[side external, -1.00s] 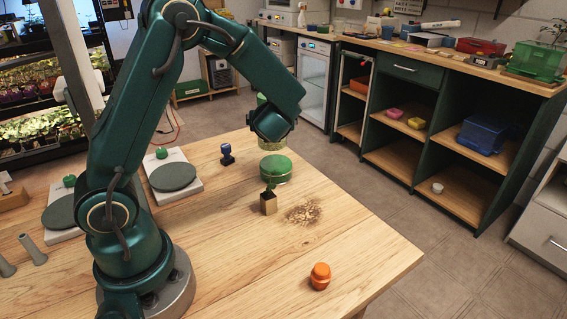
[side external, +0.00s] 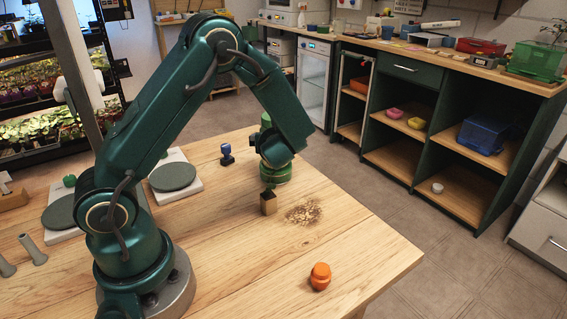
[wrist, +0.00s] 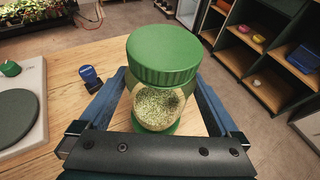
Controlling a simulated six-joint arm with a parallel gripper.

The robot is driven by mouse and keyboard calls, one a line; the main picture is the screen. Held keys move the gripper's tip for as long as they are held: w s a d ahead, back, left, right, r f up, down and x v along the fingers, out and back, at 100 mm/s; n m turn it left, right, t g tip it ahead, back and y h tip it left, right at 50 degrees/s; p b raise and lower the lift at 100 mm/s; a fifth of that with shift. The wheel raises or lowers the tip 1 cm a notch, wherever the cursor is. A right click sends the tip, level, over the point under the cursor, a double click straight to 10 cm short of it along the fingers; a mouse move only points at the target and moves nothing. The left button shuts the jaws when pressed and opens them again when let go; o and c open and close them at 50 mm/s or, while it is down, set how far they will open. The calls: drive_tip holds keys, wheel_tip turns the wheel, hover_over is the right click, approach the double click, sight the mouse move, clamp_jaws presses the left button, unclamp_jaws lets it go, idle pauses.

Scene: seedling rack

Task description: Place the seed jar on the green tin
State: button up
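The seed jar (wrist: 160,103) is a clear jar of pale green seeds with a ribbed green lid (wrist: 165,52). In the wrist view it stands upright between the two blue fingers of my gripper (wrist: 161,88), which is shut on it. In the side view my arm hides most of the jar, and only part of its green lid (side external: 265,119) shows. The green tin (side external: 277,173) is on the wooden table directly under the jar. Its green edge also shows below the jar in the wrist view (wrist: 158,128). I cannot tell whether the jar's base touches the tin.
A small potted seedling (side external: 268,203) stands close in front of the tin, beside spilled soil or seed (side external: 303,212). A blue stamp-like object (side external: 227,154) is to the left. Scales (side external: 173,178) stand farther left. An orange jar (side external: 320,276) is near the front edge.

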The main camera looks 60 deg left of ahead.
drive_tip(key=shift+d+r, duration=0.1)
drive_tip(key=shift+r, duration=0.15)
drive_tip(key=v, duration=1)
drive_tip(key=s+d+n+g+h, duration=0.2)
drive_tip(key=s+n+g+h, duration=0.25)
drive_tip(key=s+n, duration=0.7)
drive_tip(key=s+d+r+n+t+h, duration=0.2)
drive_tip(key=d+r+n+t+h, duration=0.1)
drive_tip(key=d+n+h, duration=0.4)
drive_tip(key=d+n, duration=0.3)
drive_tip(key=n, duration=0.2)
drive_tip(key=shift+s, duration=0.3)
